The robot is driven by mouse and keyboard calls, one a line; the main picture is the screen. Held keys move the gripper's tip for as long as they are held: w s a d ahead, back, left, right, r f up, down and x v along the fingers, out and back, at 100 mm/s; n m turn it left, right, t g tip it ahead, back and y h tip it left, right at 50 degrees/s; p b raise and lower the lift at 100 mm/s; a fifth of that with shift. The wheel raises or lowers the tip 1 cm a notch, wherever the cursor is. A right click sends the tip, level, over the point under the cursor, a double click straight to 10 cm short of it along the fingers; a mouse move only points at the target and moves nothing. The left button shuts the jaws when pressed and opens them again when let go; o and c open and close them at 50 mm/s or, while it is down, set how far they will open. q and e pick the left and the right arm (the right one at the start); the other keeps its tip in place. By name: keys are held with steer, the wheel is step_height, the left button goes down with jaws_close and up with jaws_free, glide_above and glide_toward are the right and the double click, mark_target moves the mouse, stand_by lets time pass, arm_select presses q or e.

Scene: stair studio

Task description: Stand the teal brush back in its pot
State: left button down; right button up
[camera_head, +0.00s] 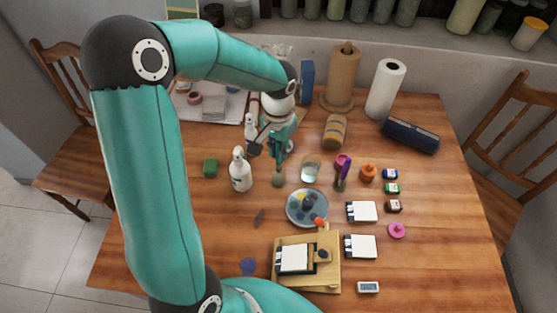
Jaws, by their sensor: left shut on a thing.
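My left gripper (279,150) reaches down over the table from the far side of my arm. It is shut on a slim teal thing, which looks like the teal brush (279,167). A dull, rounded end hangs downward just above or at the tabletop; I cannot tell whether it touches. The gripper's fingers hide the upper part of the brush. To its right is a small magenta pot (341,161) with a purple brush (343,178) in or in front of it. A clear glass jar (311,168) stands between the gripper and the pot. My right gripper is not in view.
A round palette (306,208) and a wooden board (328,275) lie nearer. An orange bottle (368,173) and small jars stand right.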

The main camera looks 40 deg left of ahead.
mark_target(278, 163)
arm_select(q)
steer(key=shift+f, duration=2.5)
steer(key=shift+f, duration=0.15)
steer(key=c, duration=1.1)
jaws_free()
step_height(278, 163, up, 12)
steer(key=shift+r, duration=0.2)
steer(key=shift+s, duration=0.15)
